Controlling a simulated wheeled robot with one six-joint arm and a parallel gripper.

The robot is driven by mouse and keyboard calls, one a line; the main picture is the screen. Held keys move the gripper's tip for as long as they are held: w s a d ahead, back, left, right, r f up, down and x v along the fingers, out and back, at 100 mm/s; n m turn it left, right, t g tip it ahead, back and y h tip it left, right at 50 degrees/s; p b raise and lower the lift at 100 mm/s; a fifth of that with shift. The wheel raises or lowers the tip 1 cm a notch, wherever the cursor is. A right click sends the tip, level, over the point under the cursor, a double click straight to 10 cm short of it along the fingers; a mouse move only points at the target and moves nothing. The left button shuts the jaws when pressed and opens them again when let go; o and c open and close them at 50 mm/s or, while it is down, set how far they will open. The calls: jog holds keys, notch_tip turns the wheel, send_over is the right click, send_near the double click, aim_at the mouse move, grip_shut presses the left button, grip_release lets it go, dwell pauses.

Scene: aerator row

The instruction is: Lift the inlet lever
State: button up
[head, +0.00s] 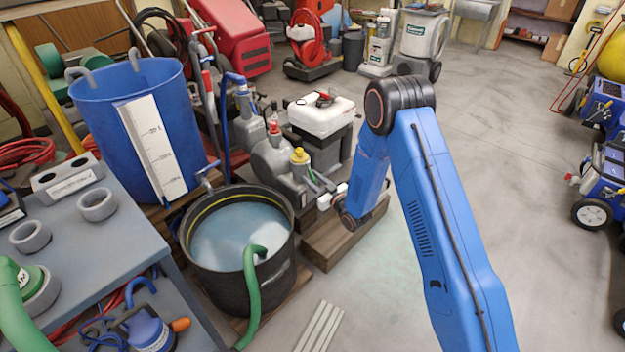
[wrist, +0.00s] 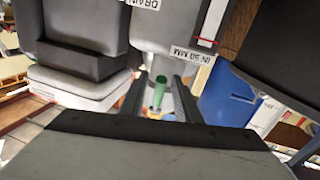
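A green lever (wrist: 159,92) shows in the wrist view near a white label reading "IN 50 MM" (wrist: 192,55); I take it for the inlet lever. My gripper (wrist: 160,80) has its two dark fingers apart, one on each side of the lever, with gaps visible on both sides. I cannot tell how far the lever reaches between them. In the head view my blue arm bends down to the grey unit with the yellow cap (head: 299,156). The wrist hides much of the lever area there.
A black tub (head: 205,277) of water with a green hose (head: 251,290) stands left of my wrist. A blue barrel (head: 95,120) and grey bench (head: 90,240) are further left. A white-topped tank (head: 321,117) stands behind. Open floor (head: 510,110) lies to the right.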

grip_shut()
